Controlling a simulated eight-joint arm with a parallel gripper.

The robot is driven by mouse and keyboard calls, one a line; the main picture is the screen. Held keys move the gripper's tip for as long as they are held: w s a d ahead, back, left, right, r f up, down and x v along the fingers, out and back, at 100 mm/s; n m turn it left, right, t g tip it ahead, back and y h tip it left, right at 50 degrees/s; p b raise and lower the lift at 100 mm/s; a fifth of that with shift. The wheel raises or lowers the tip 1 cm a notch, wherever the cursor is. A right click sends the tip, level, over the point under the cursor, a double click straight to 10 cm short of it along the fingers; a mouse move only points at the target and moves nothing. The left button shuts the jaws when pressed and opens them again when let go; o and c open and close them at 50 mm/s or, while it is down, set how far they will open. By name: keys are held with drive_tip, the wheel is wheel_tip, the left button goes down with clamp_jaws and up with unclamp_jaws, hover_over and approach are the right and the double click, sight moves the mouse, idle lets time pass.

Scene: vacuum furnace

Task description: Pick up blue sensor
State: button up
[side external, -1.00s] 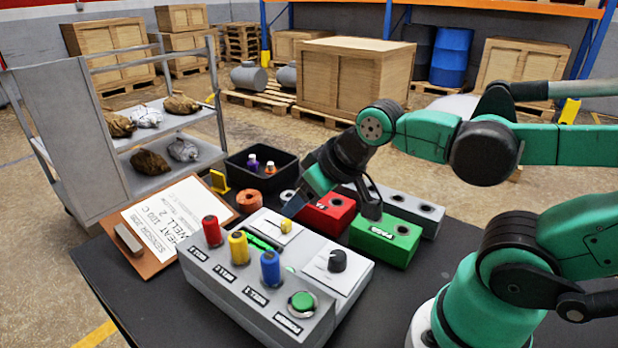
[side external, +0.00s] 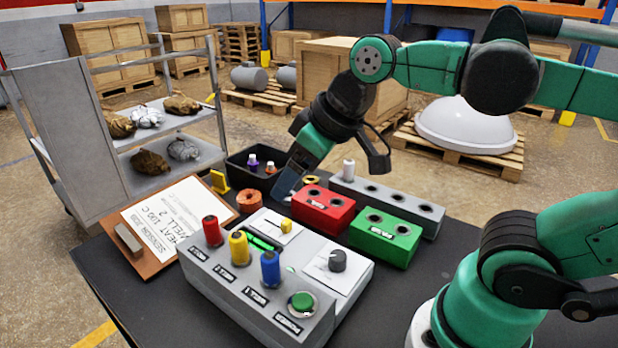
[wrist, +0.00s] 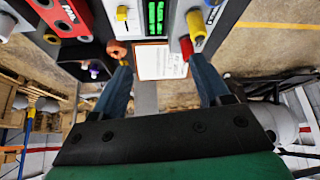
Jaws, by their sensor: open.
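The blue sensor (side external: 270,268) stands upright in the front row of the grey control box (side external: 222,285), beside the yellow sensor (side external: 239,248) and the red sensor (side external: 212,231). My gripper (side external: 283,190) is behind the box, beyond the row of sensors and apart from the blue sensor. In the wrist view my gripper (wrist: 157,68) has its two fingers spread with nothing held between them. The red sensor (wrist: 187,47) and yellow sensor (wrist: 195,24) appear near the right fingertip. I cannot clearly make out the blue sensor there.
A red block (side external: 323,210), a green block (side external: 385,240) and a grey block with holes (side external: 425,213) stand behind the box. A black bin (side external: 240,168), an orange ring (side external: 249,200) and a clipboard (side external: 150,255) lie left. Dark table shows at the left front.

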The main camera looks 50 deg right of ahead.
sight(274, 255)
drive_tip(key=a+f+n+g, duration=0.1)
drive_tip(key=s+a+f+n+y, duration=0.1)
drive_tip(key=a+f+n, duration=0.1)
drive_tip(key=s+a+f+n+g, duration=0.1)
drive_tip(key=a+n, duration=0.1)
drive_tip(key=shift+s+a+f+g+y, duration=0.1)
drive_tip(key=shift+a+f+g+y, duration=0.05)
drive_tip(key=shift+f+g+y, duration=0.2)
drive_tip(key=shift+x, duration=2.95)
clamp_jaws()
